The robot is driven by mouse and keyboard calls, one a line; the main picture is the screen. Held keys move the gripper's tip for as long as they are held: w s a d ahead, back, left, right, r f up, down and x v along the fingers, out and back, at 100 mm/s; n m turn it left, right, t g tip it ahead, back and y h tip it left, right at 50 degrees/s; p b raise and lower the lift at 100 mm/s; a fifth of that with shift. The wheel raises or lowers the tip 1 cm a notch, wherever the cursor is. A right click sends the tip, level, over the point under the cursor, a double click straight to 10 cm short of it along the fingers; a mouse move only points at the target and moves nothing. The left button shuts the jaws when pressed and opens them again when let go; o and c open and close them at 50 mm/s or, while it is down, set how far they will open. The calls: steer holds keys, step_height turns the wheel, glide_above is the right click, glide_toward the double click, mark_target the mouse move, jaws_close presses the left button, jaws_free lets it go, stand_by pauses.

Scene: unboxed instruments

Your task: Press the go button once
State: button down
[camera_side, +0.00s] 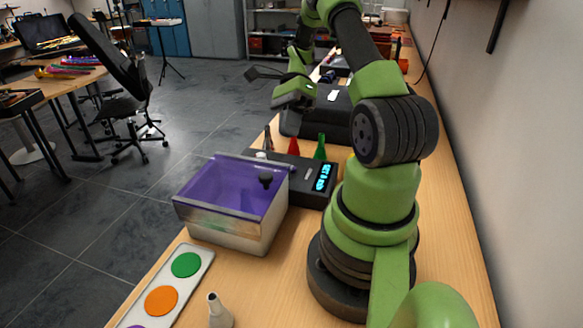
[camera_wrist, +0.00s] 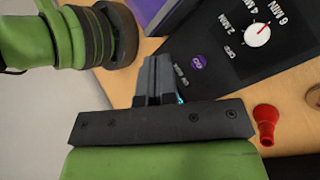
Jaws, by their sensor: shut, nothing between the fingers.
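The go button is a small round purple button (camera_wrist: 198,61) with pale lettering, on the sloping face of a black control box (camera_wrist: 225,50) in the wrist view. My gripper (camera_wrist: 156,62) is shut and empty, its fingers just left of the button in that picture and apart from it. The fingers hide part of the box, with a sliver of blue display beside them. In the side view the black box (camera_side: 311,192) has a lit blue display, and my gripper (camera_side: 293,94) is raised above and behind it. I cannot make out the button there.
A white dial (camera_wrist: 257,33) with a red pointer and minute marks is on the box. A red cone (camera_wrist: 266,125) stands near it. A purple-lidded bin (camera_side: 235,205) is next to the box. A green cone (camera_side: 320,148) and a dark case (camera_side: 320,118) are behind.

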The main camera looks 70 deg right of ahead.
steer(key=shift+f, duration=3.15)
steer(key=shift+f, duration=0.1)
steer(key=shift+f, duration=0.3)
steer(key=shift+f, duration=0.35)
steer(key=shift+r, duration=0.8)
steer(key=shift+r, duration=2.5)
